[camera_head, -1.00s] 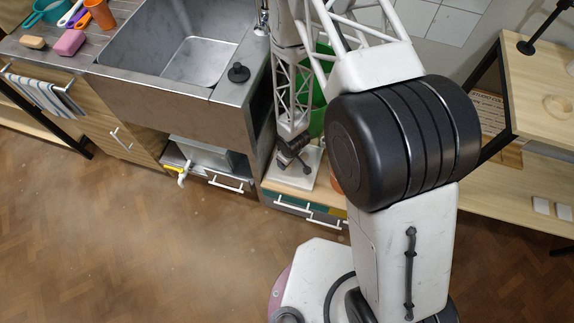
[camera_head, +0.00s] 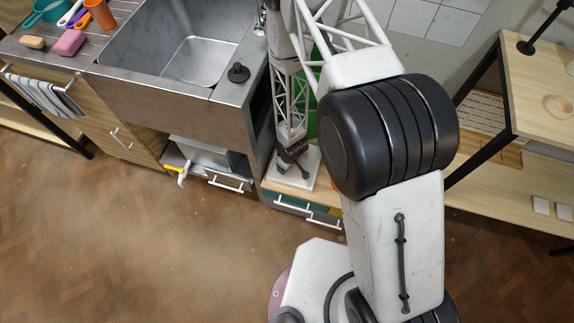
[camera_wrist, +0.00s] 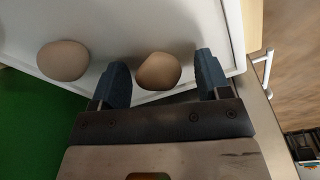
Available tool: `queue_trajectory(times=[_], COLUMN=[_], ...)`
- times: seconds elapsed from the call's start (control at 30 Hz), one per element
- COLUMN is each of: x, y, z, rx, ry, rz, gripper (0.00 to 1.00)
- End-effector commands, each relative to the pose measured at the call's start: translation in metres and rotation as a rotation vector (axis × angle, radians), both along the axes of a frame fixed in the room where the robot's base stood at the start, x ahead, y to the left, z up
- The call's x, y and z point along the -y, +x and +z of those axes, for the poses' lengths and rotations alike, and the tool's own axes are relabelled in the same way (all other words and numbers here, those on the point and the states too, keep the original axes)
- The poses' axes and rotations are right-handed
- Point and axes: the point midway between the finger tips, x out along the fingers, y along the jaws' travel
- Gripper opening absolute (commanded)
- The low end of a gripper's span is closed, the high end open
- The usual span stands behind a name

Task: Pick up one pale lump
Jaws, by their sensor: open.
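Two pale, tan rounded lumps lie on a white tray in the wrist view. One lump (camera_wrist: 158,71) is between the blue-grey fingers of my gripper (camera_wrist: 160,62). A small gap seems to show on each side of it. The other lump (camera_wrist: 63,61) lies to the left, outside the fingers. My gripper is open and holds nothing. The white tray (camera_wrist: 215,20) has a raised rim and also shows in the head view (camera_head: 291,182), under my gripper (camera_head: 297,166). I cannot make out the lumps in the head view.
The tray stands on a wooden counter (camera_head: 325,196) right of the steel sink (camera_head: 130,85). A green surface (camera_wrist: 35,125) lies beside the tray in the wrist view. A pink block (camera_head: 70,42) and an orange cup (camera_head: 100,13) are far left. A shelf unit (camera_head: 535,85) stands right.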

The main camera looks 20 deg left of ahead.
Motion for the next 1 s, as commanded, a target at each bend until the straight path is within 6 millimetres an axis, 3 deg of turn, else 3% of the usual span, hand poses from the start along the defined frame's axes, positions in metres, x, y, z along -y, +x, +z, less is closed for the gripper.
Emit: queue_trajectory(times=[0.47, 0.8, 1.0], x=[0.0002, 0.0001, 0.0001], y=[-0.0002, -0.0001, -0.0001], z=[0.0002, 0.0002, 0.0003], rx=[0.000, 0.000, 0.000], ry=[0.000, 0.000, 0.000], rz=[0.000, 0.000, 0.000], gripper=[0.70, 0.18, 0.16])
